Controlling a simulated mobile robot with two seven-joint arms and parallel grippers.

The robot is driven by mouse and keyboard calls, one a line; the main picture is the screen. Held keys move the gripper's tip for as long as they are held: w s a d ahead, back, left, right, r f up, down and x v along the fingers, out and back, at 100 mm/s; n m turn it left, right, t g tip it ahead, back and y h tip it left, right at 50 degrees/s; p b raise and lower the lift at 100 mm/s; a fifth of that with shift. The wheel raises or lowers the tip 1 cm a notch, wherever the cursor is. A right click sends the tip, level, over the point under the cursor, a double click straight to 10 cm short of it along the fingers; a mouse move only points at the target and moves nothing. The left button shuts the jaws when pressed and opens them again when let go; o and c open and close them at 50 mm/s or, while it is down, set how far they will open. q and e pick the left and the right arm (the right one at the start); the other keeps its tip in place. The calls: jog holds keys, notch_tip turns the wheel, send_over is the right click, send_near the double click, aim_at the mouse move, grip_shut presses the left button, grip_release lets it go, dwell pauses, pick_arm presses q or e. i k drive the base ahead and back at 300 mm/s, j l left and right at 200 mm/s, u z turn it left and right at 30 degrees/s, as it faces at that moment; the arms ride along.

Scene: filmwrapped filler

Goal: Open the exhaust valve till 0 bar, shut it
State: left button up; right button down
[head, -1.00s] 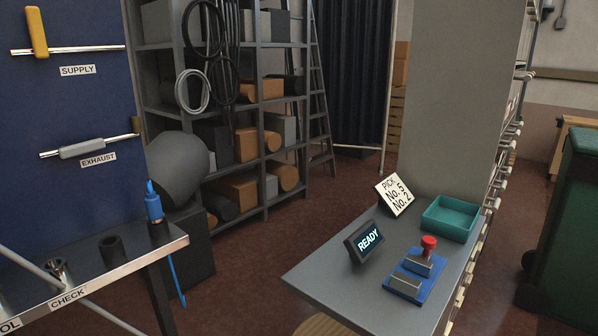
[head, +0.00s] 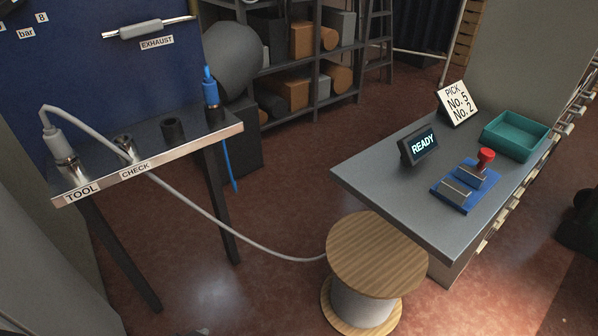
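The exhaust valve's grey handle (head: 141,29) is at the top left on the blue panel (head: 90,62). It lies along its thin metal pipe, above the EXHAUST label (head: 157,43). Part of a pressure scale shows at the upper left edge, with a "bar" label (head: 26,34) and an 8; no needle or reading can be made out. The supply valve is out of view now. Neither of my grippers can be made out in the view.
A shelf with TOOL and CHECK labels (head: 136,170) juts out below the panel, holding sockets and a grey hose (head: 220,222) that runs across to a wooden spool (head: 377,252). A grey table (head: 380,180) stands right with a READY display (head: 420,145) and teal tray (head: 517,136).

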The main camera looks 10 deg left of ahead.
aim_at(137, 30)
jog(key=u, duration=1.1)
